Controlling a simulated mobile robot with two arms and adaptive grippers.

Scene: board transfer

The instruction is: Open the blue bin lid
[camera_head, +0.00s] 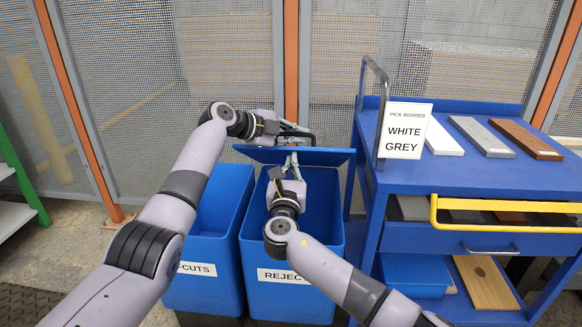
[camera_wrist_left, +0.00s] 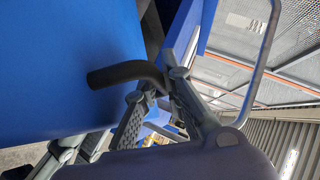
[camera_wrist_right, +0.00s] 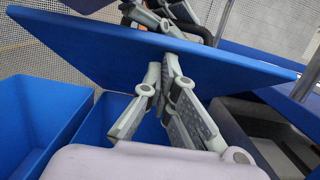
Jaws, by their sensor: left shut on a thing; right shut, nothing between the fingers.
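The right-hand blue bin (camera_head: 255,250), with a label beginning "REJEC", stands in the middle of the head view. Its blue lid (camera_head: 325,156) is raised and tilted, so part of the inside shows. The lid also spans the right wrist view (camera_wrist_right: 120,45). My left gripper (camera_head: 298,132) is at the lid's far side, shut on the black lid handle; the handle shows in the left wrist view (camera_wrist_left: 122,73). My right gripper (camera_head: 291,160) is shut and empty, its fingertips up at the lid's near face. Whether they touch it is unclear.
A blue trolley (camera_head: 455,180) with boards and a "WHITE GREY" sign (camera_head: 405,130) stands close on the right. A mesh fence (camera_head: 225,60) runs behind.

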